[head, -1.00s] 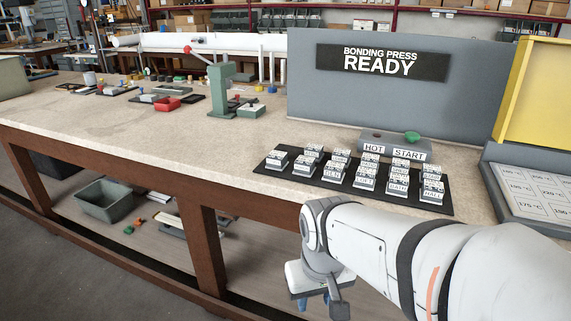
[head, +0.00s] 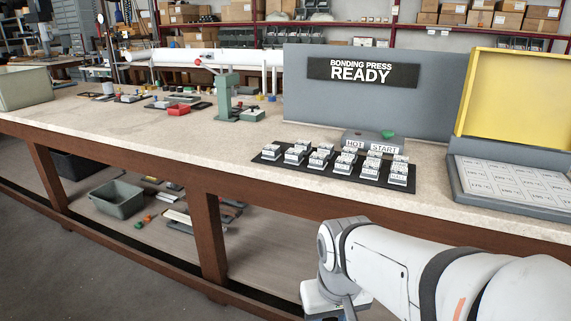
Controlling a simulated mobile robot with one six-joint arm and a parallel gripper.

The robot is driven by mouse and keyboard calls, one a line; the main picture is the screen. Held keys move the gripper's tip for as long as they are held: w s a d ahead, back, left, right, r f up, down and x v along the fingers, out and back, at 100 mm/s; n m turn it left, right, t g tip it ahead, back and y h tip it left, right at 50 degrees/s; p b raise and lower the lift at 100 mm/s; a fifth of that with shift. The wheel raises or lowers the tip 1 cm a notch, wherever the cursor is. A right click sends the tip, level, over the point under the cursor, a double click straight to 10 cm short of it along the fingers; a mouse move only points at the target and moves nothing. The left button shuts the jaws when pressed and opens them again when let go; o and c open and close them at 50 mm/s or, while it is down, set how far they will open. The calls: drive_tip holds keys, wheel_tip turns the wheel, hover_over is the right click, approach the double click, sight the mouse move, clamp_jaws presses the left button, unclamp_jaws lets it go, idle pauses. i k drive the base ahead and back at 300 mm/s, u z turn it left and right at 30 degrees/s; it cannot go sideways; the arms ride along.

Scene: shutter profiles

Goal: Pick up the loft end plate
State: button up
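Several small white labelled blocks (head: 343,163) stand in two rows on a black mat (head: 267,156) near the bench's front edge. Their labels are too small to read surely, so I cannot tell which, if any, is the loft end plate. My gripper (head: 335,306) is at the bottom of the head view, in front of the bench and well apart from the blocks. Its fingers are cut off by the picture's lower edge, so its opening and anything in it are hidden.
A grey bonding press panel (head: 300,90) reading READY stands behind a HOT START box (head: 375,146) with a green button. At right are a yellow panel (head: 515,95) and a grey tray (head: 465,200) of temperature tiles. A green press (head: 226,95) stands left.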

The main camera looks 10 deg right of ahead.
sight(344, 165)
drive_tip(key=u, duration=5.75)
drive_tip(key=k, duration=0.9)
drive_tip(key=z, duration=5.75)
